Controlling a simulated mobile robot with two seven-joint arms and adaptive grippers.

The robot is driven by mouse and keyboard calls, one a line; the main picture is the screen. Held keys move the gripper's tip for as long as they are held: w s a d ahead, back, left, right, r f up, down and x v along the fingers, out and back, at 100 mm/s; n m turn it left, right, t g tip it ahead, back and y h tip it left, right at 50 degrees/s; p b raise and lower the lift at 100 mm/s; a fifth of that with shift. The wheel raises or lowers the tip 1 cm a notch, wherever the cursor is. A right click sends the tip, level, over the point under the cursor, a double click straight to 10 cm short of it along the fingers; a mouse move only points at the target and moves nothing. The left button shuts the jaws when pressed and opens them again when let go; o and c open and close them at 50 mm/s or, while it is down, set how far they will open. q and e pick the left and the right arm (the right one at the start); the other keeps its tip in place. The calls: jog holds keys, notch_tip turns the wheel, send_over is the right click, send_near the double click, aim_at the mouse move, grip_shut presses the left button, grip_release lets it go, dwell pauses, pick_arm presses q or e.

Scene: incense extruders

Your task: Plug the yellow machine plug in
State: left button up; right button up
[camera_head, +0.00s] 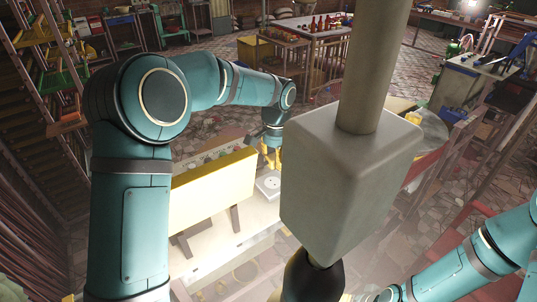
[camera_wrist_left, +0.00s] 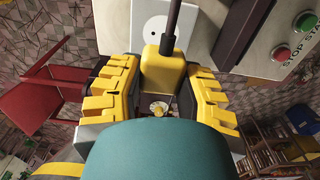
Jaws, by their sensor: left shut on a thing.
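The yellow plug (camera_wrist_left: 163,68) is in the left wrist view, with a dark cord rising from its top. My left gripper (camera_wrist_left: 163,78) is shut on it, one ridged yellow finger on each side. A white socket plate (camera_wrist_left: 194,16) with small round holes lies just beyond the plug. The plug covers part of the plate, and its prongs are hidden. In the head view my left gripper (camera_head: 271,152) is small and far off, just above the white socket (camera_head: 268,184). The plug cannot be made out clearly there. My right arm enters at lower right; its gripper is out of sight.
A large pale block (camera_head: 345,180) on a pole blocks the middle of the head view. A yellow panel (camera_head: 214,186) stands left of the socket. A grey box with green (camera_wrist_left: 304,22) and red (camera_wrist_left: 281,53) buttons is close at right in the wrist view.

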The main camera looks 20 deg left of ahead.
aim_at(275, 181)
dwell(0.3)
pick_arm(q)
jog(key=shift+f+b, duration=2.3)
jog(key=shift+f, duration=0.6)
jog(key=shift+p, duration=0.45)
jog(key=shift+f+b, duration=0.35)
jog(key=shift+f, duration=0.25)
dwell(0.4)
jog(key=o, duration=1.1)
